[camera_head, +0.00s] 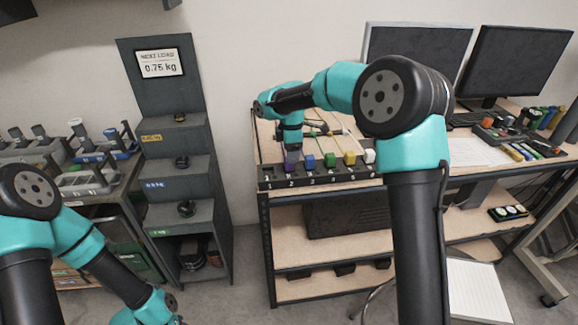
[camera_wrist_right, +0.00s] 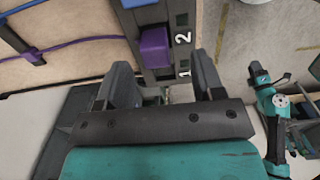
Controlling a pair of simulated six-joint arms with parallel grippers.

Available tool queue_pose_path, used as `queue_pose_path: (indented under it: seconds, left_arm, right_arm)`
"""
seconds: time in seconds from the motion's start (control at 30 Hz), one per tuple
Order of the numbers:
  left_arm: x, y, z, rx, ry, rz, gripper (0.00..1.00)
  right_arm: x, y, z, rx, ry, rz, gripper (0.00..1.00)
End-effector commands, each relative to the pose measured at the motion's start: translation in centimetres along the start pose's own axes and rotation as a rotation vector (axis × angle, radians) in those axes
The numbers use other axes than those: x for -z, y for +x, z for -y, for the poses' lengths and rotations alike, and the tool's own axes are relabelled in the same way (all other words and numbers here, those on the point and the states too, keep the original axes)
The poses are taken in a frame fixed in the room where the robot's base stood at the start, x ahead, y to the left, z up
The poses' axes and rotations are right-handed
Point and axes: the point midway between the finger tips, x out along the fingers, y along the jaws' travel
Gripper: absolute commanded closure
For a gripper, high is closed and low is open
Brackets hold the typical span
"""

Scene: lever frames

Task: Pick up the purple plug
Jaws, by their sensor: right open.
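The purple plug (camera_head: 291,168) sits in the numbered strip (camera_head: 325,177) at position 2, on the front edge of the workbench. In the right wrist view the purple plug (camera_wrist_right: 155,44) lies just beyond my right gripper (camera_wrist_right: 163,78), roughly between the lines of its two fingers. The fingers are apart with nothing between them, so the gripper is open. In the head view my right gripper (camera_head: 291,152) is right at the purple plug and partly hides it. My left arm is at the lower left; its gripper does not show clearly.
Blue (camera_head: 310,161), green (camera_head: 330,160), yellow (camera_head: 350,158) and white (camera_head: 369,156) plugs stand in a row right of the purple one. Cables (camera_head: 325,132) lie behind the strip. Position 1 is empty. A stepped grey shelf (camera_head: 178,140) stands to the left.

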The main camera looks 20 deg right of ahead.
Motion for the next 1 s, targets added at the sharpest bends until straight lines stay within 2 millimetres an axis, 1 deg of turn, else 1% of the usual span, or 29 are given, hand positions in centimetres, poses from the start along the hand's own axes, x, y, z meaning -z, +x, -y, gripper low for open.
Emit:
queue_pose_path:
  seconds: [0.17,0.3,0.43,0.53,0.97,1.0]
  left_arm:
    - [0.0,0.0,0.0,0.000,0.000,0.000,0.57]
    - [0.0,0.0,0.0,0.000,0.000,0.000,0.57]
    - [0.0,0.0,0.0,0.000,0.000,0.000,0.57]
    - [0.0,0.0,0.0,0.000,0.000,0.000,0.57]
    - [0.0,0.0,0.0,0.000,0.000,0.000,0.57]
    - [0.0,0.0,0.0,0.000,0.000,0.000,0.57]
  right_arm:
    - [0.3,1.5,-0.3,0.002,-0.001,0.001,0.38]
    - [0.7,3.4,-0.6,0.002,-0.002,0.001,0.38]
    - [0.6,4.8,-0.6,0.000,-0.001,0.000,0.38]
    - [0.6,5.1,-0.6,0.000,-0.001,-0.001,0.38]
    - [0.6,5.1,-0.6,0.000,-0.001,-0.001,0.38]
    - [0.6,5.1,-0.6,0.000,-0.001,-0.001,0.41]
